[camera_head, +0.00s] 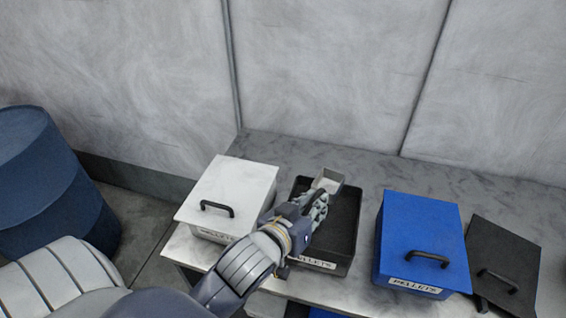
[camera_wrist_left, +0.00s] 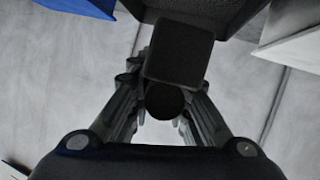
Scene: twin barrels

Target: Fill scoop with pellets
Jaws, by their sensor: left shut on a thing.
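My left gripper (camera_head: 318,200) is over the open black bin (camera_head: 313,264), which has a PELLETS label on its front. It is shut on the handle of a small grey scoop (camera_head: 330,180), whose head is at the back left of the bin. In the left wrist view the scoop (camera_wrist_left: 180,55) looks dark, with its round handle end between the fingers (camera_wrist_left: 165,105). Part of the black bin (camera_wrist_left: 235,14) shows behind it. The bin's inside is dark, and I cannot make out single pellets. Whether the scoop holds any is unclear. My right gripper is not in view.
A white lidded bin (camera_head: 230,186) stands close on the left, and a blue lidded bin (camera_head: 425,235) on the right. A loose black lid (camera_head: 503,260) with a handle lies at far right. The grey table (camera_head: 375,168) is clear behind. A blue barrel (camera_head: 50,185) stands at left.

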